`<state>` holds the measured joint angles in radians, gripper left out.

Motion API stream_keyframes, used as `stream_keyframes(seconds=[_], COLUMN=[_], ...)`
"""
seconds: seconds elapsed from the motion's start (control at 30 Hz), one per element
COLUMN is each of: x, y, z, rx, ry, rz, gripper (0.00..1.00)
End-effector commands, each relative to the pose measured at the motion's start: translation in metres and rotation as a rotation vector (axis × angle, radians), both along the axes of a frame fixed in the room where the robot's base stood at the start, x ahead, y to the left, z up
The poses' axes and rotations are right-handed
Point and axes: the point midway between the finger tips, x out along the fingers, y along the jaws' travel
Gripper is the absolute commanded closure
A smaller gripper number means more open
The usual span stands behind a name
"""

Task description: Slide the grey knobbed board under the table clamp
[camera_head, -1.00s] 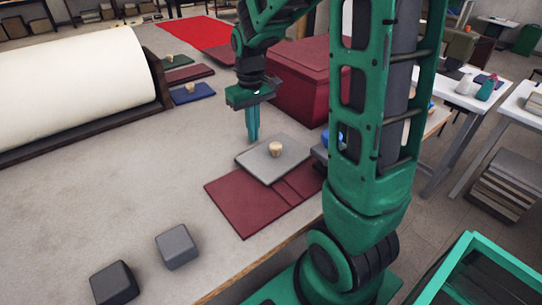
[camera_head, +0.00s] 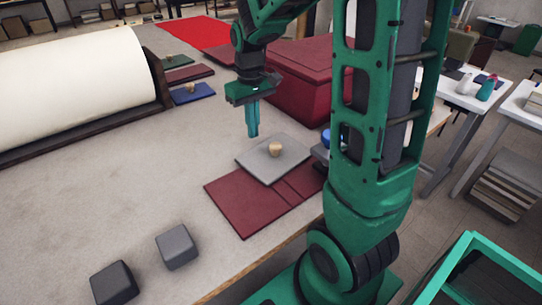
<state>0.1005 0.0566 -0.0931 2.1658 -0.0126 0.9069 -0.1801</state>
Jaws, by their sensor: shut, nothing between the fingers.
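The grey knobbed board (camera_head: 258,157) lies on a dark red folded cover (camera_head: 240,205) near the table's front edge. Its pale wooden knob (camera_head: 275,149) stands up from its middle. My gripper (camera_head: 253,134) points down, shut and empty, in the air just behind the board's far left edge, and it seems not to touch the board. The table clamp (camera_head: 322,152) shows only in part as a dark piece with blue beside it, at the board's right; my arm hides the rest.
Two dark grey blocks (camera_head: 177,246) (camera_head: 114,284) sit at the front left. A large white roll (camera_head: 70,80) lies at the left. Green, red and blue (camera_head: 192,94) boards lie at the back. The table's middle left is clear.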

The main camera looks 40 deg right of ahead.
Motion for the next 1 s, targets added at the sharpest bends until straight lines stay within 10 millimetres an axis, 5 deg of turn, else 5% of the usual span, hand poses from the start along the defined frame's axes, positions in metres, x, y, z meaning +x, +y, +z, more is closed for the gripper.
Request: stream_keyframes(seconds=[1.0], x=[-0.025], y=[0.000], z=[0.000], rx=[0.000], ry=[0.000], rz=[0.000], gripper=[1.00])
